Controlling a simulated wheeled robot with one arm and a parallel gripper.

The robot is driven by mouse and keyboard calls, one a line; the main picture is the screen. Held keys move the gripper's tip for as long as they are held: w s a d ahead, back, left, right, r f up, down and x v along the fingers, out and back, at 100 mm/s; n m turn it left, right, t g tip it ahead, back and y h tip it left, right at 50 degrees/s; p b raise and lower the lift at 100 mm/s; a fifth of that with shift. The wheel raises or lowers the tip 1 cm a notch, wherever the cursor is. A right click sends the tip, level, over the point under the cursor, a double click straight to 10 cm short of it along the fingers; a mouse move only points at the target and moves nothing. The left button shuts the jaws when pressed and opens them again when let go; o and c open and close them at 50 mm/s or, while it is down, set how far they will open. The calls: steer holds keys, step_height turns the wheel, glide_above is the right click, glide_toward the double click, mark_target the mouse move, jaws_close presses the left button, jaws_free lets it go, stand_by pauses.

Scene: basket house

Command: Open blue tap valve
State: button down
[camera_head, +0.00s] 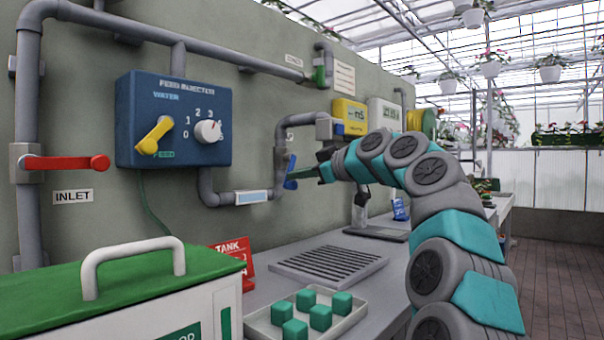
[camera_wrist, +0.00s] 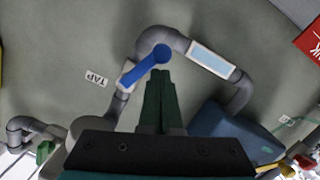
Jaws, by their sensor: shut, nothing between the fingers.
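The blue tap valve handle (camera_head: 291,172) sits on the grey pipe along the wall, right of the feed injector. In the wrist view the handle (camera_wrist: 146,65) lies slantwise, its rounded end near my fingertips, with a TAP label (camera_wrist: 96,78) beside it. My gripper (camera_head: 318,173) has dark green fingers, shut together and empty. The fingertips (camera_wrist: 160,74) are right beside the handle's rounded end; I cannot tell whether they touch.
The blue feed injector (camera_head: 173,121) with a yellow lever is on the wall at left. A red inlet lever (camera_head: 66,163) sticks out farther left. Below are a green-lidded box (camera_head: 120,290), a tray of green cubes (camera_head: 262,322) and a grey grate (camera_head: 328,264).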

steer(key=shift+f, duration=0.1)
steer(key=shift+w+d+f+n+b, duration=0.15)
steer(key=shift+w+f+n+b, duration=0.25)
steer(key=shift+b, duration=0.5)
steer(key=n, duration=0.1)
steer(key=n+b, duration=0.1)
steer(key=n+t, duration=0.1)
steer(key=shift+w+d+f, duration=0.15)
steer(key=shift+w+d, duration=0.15)
steer(key=shift+d, duration=0.1)
steer(key=shift+b, duration=0.3)
